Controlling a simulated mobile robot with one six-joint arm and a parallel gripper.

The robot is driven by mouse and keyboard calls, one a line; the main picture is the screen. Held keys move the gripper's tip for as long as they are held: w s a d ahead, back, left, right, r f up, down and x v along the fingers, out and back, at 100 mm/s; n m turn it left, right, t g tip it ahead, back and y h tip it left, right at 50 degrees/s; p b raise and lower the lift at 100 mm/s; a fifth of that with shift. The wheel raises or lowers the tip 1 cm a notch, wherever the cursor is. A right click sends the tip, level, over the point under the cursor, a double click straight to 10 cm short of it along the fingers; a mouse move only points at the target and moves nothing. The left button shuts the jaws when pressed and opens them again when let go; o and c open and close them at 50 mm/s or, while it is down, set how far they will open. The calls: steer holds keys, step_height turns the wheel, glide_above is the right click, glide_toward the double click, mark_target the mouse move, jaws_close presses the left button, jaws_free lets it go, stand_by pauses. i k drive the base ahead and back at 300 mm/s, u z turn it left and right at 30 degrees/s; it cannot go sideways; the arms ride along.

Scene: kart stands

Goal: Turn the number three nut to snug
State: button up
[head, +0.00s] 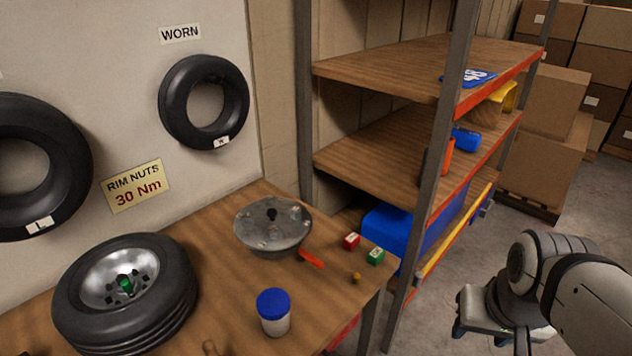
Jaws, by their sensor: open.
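A tyre on a silver rim (118,278) lies flat at the left of the wooden bench, with a green piece (125,284) at its hub. A round grey metal part (272,243) with a dark knob in its middle (271,214) sits further right, with small pale spots around its face. I cannot make out nut numbers on either, so I cannot tell which nut is number three. My gripper (490,338) is at the lower right, off the bench, open, with nothing visible in it. Its lower end is cut by the frame.
A white jar with a blue lid (274,310), an orange-red tool (311,259), a red block (351,241), a green block (376,256) and a small brass piece (355,277) stand on the bench. A wall sign (138,186) reads "RIM NUTS 30 Nm". A shelf rack (430,180) stands behind.

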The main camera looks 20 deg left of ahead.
mark_target(248, 219)
steer(key=u, duration=3.3)
steer(key=k, duration=0.85)
steer(key=z, duration=1.1)
steer(key=i, duration=0.65)
steer(key=z, duration=0.05)
